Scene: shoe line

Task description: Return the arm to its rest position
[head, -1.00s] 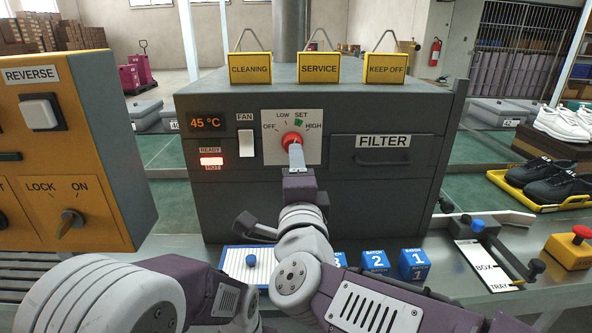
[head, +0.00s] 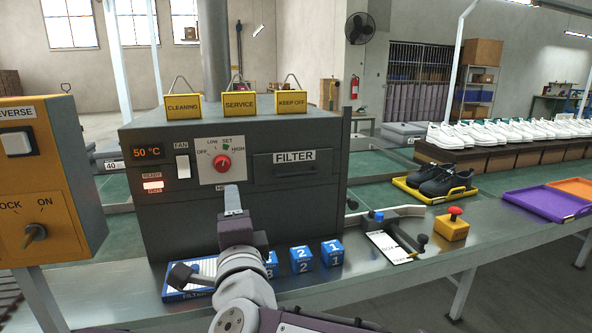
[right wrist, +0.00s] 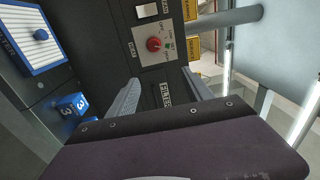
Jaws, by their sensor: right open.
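My right gripper (head: 231,192) is in front of the grey oven box (head: 190,222), below its red knob (head: 221,162) and apart from it. In the right wrist view its two fingers (right wrist: 160,88) stand spread with nothing between them, and the red knob (right wrist: 153,44) shows beyond. The knob sits on a white OFF, LOW, SET, HIGH plate with a green mark near SET. The display (head: 146,152) reads 50 °C and the READY lamp (head: 153,186) is lit. My left gripper is not in view.
An orange panel (head: 80,180) stands at the left. Blue numbered blocks (head: 331,253), a blue-framed white board (head: 172,293), a BOX/TRAY lever (head: 390,246) and a red-topped button (head: 453,226) line the metal bench. Black shoes (head: 446,180) lie on a yellow tray (head: 428,200).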

